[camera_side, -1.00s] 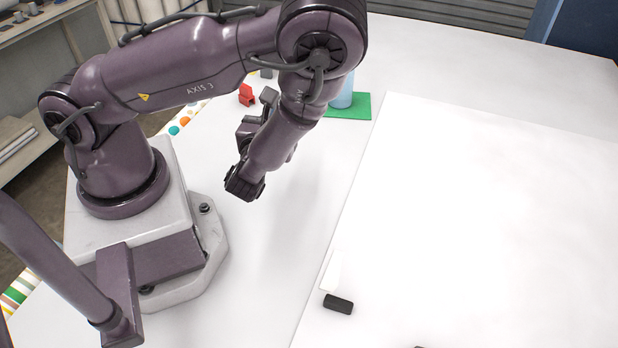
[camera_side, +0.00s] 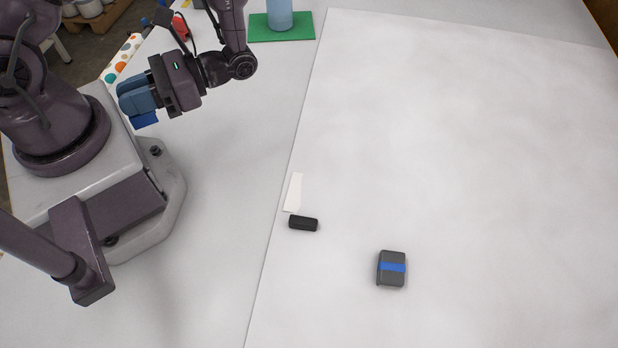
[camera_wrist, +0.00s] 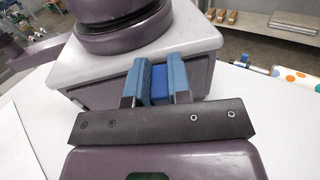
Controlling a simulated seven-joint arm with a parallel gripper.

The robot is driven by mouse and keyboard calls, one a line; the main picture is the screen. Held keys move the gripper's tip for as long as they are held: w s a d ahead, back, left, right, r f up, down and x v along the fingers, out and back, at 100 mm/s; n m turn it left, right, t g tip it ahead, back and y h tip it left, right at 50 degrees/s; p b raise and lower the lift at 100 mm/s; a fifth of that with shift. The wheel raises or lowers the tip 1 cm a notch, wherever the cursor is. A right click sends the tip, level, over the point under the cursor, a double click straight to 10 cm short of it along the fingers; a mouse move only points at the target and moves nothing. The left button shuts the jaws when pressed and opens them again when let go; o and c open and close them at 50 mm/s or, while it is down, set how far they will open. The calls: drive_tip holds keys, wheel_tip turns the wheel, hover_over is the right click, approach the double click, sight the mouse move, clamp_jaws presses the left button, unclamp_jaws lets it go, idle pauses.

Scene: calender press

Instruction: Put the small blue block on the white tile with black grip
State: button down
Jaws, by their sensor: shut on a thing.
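My gripper (camera_side: 138,102) has blue-grey fingers and is shut on the small blue block (camera_side: 145,119). It holds the block in the air near my base, pointing left in the side view. In the wrist view the block (camera_wrist: 159,85) sits between the two fingers (camera_wrist: 160,84). The white tile (camera_side: 293,192) is a narrow piece near the left edge of the large white sheet, well to the right of and below my gripper in the side view. Its black grip (camera_side: 303,223) is at the tile's lower end.
A dark grey box with a blue band (camera_side: 392,282) lies on the white sheet (camera_side: 470,130). A light blue cylinder (camera_side: 279,14) stands on a green mat (camera_side: 263,35) at the back. A red item (camera_side: 180,27) is behind my gripper. The table between gripper and tile is clear.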

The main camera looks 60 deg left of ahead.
drive_tip(key=w+d+r+n+t+h, duration=0.15)
drive_tip(key=d+n+t+h, duration=0.25)
drive_tip(key=d+n+h, duration=0.8)
drive_tip(key=n+t+h, duration=0.3)
drive_tip(key=t+h, duration=0.4)
hover_over(309, 202)
drive_tip(key=f, duration=0.8)
drive_tip(key=shift+s+a+f, duration=0.15)
drive_tip(key=shift+s+f, duration=0.05)
drive_tip(key=shift+f, duration=0.05)
drive_tip(key=shift+w+f, duration=0.15)
drive_tip(key=shift+f, duration=0.75)
drive_tip(key=shift+w+f, duration=0.1)
drive_tip(key=shift+f, duration=0.8)
drive_tip(key=shift+f, duration=0.1)
drive_tip(key=c, duration=1.1)
unclamp_jaws()
drive_tip(key=shift+o, duration=0.2)
